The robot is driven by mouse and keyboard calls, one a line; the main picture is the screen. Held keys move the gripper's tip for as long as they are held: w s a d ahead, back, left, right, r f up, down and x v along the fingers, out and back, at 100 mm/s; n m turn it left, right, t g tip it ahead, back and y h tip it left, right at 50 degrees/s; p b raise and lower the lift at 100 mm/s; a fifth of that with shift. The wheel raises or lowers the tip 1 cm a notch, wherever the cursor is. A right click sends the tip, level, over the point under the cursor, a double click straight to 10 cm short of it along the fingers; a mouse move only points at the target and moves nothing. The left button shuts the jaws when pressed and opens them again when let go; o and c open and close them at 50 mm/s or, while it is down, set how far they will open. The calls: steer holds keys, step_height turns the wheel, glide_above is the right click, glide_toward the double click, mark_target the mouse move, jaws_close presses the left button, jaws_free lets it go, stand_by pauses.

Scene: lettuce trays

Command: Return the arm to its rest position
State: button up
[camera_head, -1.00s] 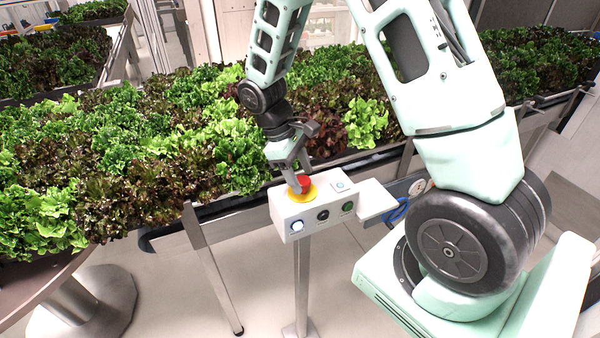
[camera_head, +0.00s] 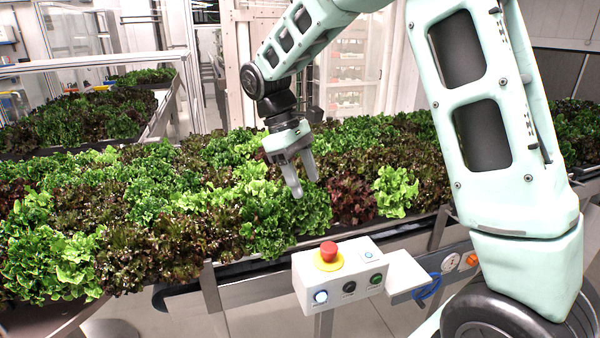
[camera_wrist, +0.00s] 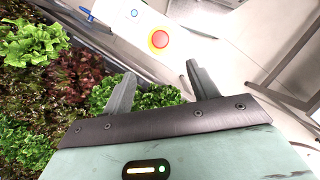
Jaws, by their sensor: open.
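My gripper (camera_head: 302,178) hangs open and empty above the front edge of the lettuce bed in the head view. Its two grey fingers (camera_wrist: 160,88) are spread apart in the wrist view, with nothing between them. A white control box (camera_head: 318,275) with a red button on a yellow base (camera_head: 328,256) stands in front of the lettuce, below my gripper and apart from it. The red button (camera_wrist: 160,39) also shows beyond the fingertips in the wrist view. My arm reaches in from the right.
The long lettuce tray (camera_head: 235,292) runs across the view, full of green and dark red heads. Another lettuce bed (camera_head: 75,120) lies at the back left. A metal post stands under the box. The space above the lettuce at left is free.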

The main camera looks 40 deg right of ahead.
steer(key=shift+v, duration=0.9)
steer(key=s+a+f+n+t+y+b, duration=0.1)
steer(key=s+a+f, duration=0.1)
steer(key=s+a, duration=0.4)
steer(key=s+a+f+n+t+b, duration=0.1)
steer(key=s+a+f, duration=0.3)
steer(key=a, duration=0.5)
steer(key=s+a+f+t+y, duration=0.1)
steer(key=s+a+f, duration=0.1)
steer(key=s, duration=0.5)
steer(key=s+a+f+b, duration=0.1)
steer(key=s+a+f, duration=0.1)
steer(key=s, duration=0.5)
steer(key=shift+a+t+y, duration=0.25)
steer(key=shift+t+y, duration=0.15)
steer(key=shift+r, duration=0.1)
